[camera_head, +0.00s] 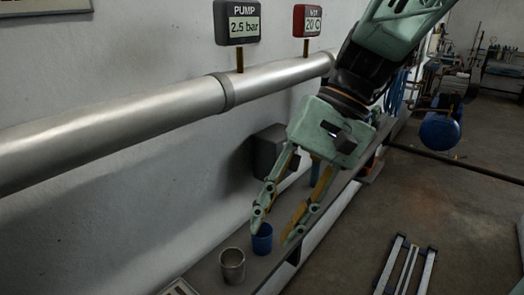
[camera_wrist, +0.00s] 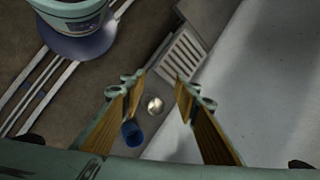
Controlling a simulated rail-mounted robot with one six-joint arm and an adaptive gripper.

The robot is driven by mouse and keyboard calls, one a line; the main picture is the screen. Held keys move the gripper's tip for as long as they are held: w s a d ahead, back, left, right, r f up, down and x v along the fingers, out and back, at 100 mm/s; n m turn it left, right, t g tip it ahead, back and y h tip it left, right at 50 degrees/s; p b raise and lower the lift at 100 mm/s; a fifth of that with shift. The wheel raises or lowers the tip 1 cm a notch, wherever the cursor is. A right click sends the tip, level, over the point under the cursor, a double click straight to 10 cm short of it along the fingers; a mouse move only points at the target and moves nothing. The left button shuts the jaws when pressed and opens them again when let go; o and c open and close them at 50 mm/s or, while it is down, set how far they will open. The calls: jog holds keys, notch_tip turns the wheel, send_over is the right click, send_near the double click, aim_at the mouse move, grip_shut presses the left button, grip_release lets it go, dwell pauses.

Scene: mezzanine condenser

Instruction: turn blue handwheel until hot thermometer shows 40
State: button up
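The hot thermometer (camera_head: 306,20) is a red-framed display on the pipe and reads 20 °C. I cannot clearly make out a blue handwheel in either view. A small blue part (camera_head: 315,169) shows between my gripper's fingers near the wall, mostly hidden, and I cannot tell what it is. My gripper (camera_head: 276,230) is open and points down over the ledge, with its fingers spread apart. In the wrist view my gripper (camera_wrist: 158,82) also shows open, with nothing between its fingers.
A blue cup (camera_head: 262,240) and a metal cup (camera_head: 232,266) stand on the ledge below my gripper. A pump display (camera_head: 238,22) reads 2.5 bar. A dark grey box (camera_head: 270,150) is on the wall behind my gripper. A slotted grate (camera_wrist: 184,52) shows in the wrist view.

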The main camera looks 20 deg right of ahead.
jog(key=w+d+f+m+t+y+p, duration=0.1)
jog(key=w+d+m+t+y+p, duration=0.2)
jog(key=w+d, duration=0.65)
jog(key=w+d+f+m+t+y+p, duration=0.1)
jog(key=w+d+m+t+y, duration=0.25)
jog(key=w+d+m, duration=0.55)
jog(key=d+f+m+t+h+p, duration=0.1)
jog(key=d+f+t, duration=0.3)
jog(key=d, duration=1.1)
jog(key=s+d+f+m+t+h+p, duration=0.1)
jog(key=d+f+m+t, duration=0.3)
jog(key=d, duration=1.2)
jog(key=shift+s+t+h+p, duration=0.2)
jog(key=shift+t+h+p, duration=0.25)
jog(key=shift+t+h, duration=0.35)
jog(key=shift+w+a+f, duration=0.1)
jog(key=shift+w+a, duration=0.05)
jog(key=shift+b+x, duration=0.75)
jog(key=shift+x, duration=6)
jog(key=c, duration=0.8)
